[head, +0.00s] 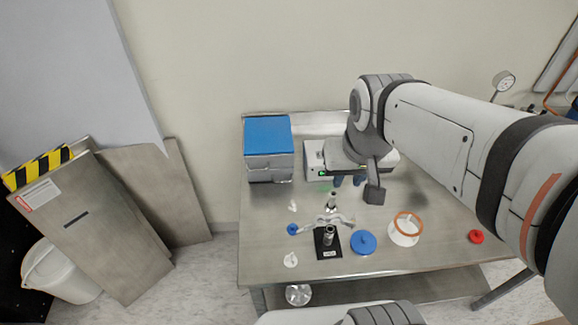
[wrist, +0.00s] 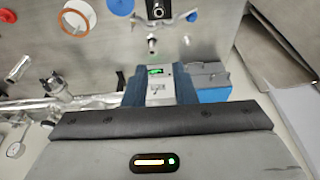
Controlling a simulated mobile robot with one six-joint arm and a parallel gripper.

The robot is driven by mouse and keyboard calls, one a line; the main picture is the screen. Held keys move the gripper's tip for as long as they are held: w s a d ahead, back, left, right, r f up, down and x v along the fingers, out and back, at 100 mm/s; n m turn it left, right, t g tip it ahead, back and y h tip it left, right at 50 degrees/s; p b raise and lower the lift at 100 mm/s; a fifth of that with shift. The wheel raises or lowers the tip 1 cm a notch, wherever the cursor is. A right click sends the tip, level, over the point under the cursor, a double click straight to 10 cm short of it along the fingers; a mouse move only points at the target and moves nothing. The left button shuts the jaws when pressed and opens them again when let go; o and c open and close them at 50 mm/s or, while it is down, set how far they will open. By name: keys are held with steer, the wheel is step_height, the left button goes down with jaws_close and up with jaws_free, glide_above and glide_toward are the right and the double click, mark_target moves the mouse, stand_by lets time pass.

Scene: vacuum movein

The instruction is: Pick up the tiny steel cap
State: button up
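I cannot pick out the tiny steel cap for sure. A small pale piece (head: 292,205) lies on the steel table, left of the clamp-like steel fitting (head: 322,221), and also shows in the wrist view (wrist: 186,40); its material is unclear. An upright steel tube (head: 328,236) stands on a black mat (head: 326,252), and another short steel tube (head: 331,201) stands behind it. My gripper (head: 348,181) is above the back of the table, in front of the white device. Its blue fingertips are apart with nothing seen between them; they also show in the wrist view (wrist: 159,82).
A blue-topped box (head: 268,135) and a white device (head: 315,160) with a green light stand at the back. A blue disc (head: 363,242), an orange-rimmed white ring (head: 404,230), a red cap (head: 476,236) and a small blue cap (head: 292,229) lie in front. The table's right middle is clear.

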steer(key=o, duration=0.3)
steer(key=w+a+f+g+b, duration=0.1)
steer(key=w+a+f+b, duration=0.2)
steer(key=w+f, duration=0.5)
steer(key=shift+a+f+b, duration=0.15)
steer(key=shift+f+b, duration=0.45)
steer(key=shift+b, duration=0.2)
steer(key=g+b, duration=0.2)
steer(key=b, duration=0.3)
glide_above(293, 202)
steer(key=f, duration=1.2)
steer(key=shift+s, duration=0.25)
steer(key=f, duration=0.7)
steer(key=shift+w+f, duration=0.25)
steer(key=shift+f, duration=0.15)
jaws_close()
